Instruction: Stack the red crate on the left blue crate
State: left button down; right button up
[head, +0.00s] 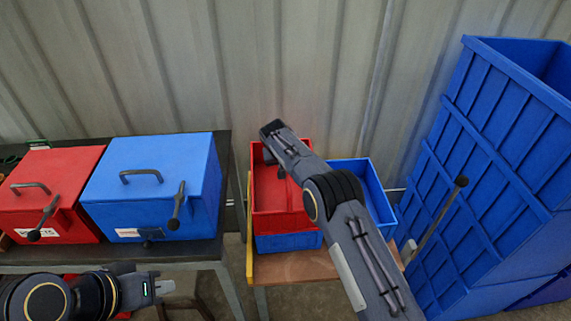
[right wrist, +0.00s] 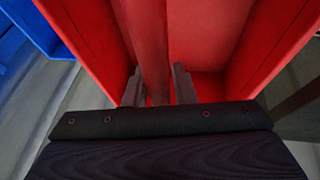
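The red crate (head: 283,197) is directly above the left blue crate (head: 288,242), lined up with it. Only a strip of the blue crate's front shows, and I see no clear gap between them. My right gripper (right wrist: 158,90) reaches over the red crate; in the right wrist view its fingers lie close on both sides of a red wall of the crate (right wrist: 145,40) and appear shut on it. My left gripper (head: 160,287) is low at the left, away from the crates; its finger opening cannot be made out.
Another blue crate (head: 378,192) stands just right of the red one, partly behind my right arm. A wooden-topped stand (head: 285,268) carries the crates. A red box (head: 60,180) and blue box (head: 150,185) with handles sit on the left table. Tall blue bins (head: 480,170) stand right.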

jog(key=o, duration=0.3)
jog(key=shift+b+v, duration=0.7)
jog(key=shift+v, duration=3.2)
jog(key=shift+s+d, duration=0.1)
